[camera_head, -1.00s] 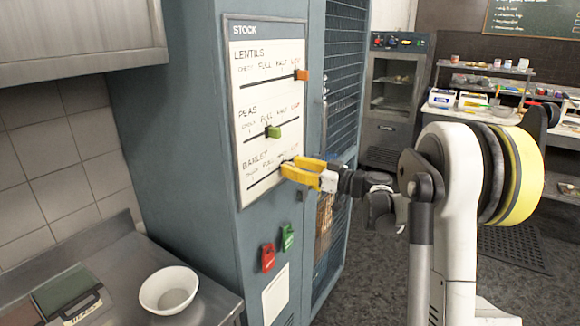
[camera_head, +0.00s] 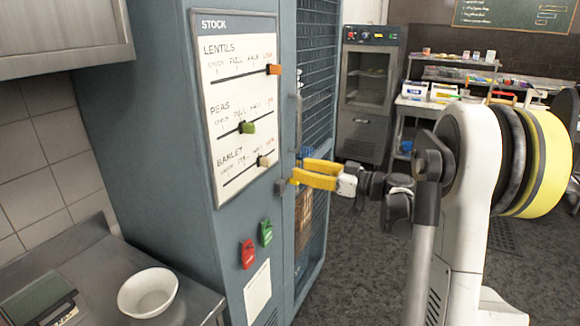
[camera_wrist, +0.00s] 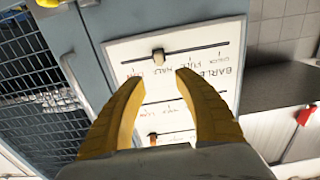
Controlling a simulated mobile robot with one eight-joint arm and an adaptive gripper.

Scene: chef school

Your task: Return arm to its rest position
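My gripper (camera_head: 296,174) has yellow fingers and is in front of the right edge of the blue-grey cabinet. In the wrist view the fingers (camera_wrist: 160,78) are apart with nothing between them. The STOCK board (camera_head: 206,80) carries three sliders. The pale barley knob (camera_head: 264,160) stands towards the right of its line, just left of my fingertips in the head view. In the wrist view the barley knob (camera_wrist: 158,56) is beyond the fingertips, apart from them. The green peas knob (camera_head: 248,127) is near mid-line, and the orange lentils knob (camera_head: 274,69) is at the right end.
The cabinet (camera_head: 150,130) has a mesh door (camera_head: 318,60) close to my gripper. Red (camera_head: 248,254) and green (camera_head: 266,233) tags hang below the board. A white bowl (camera_head: 148,291) stands on the metal counter (camera_head: 95,262). Open floor (camera_head: 360,225) lies to the right.

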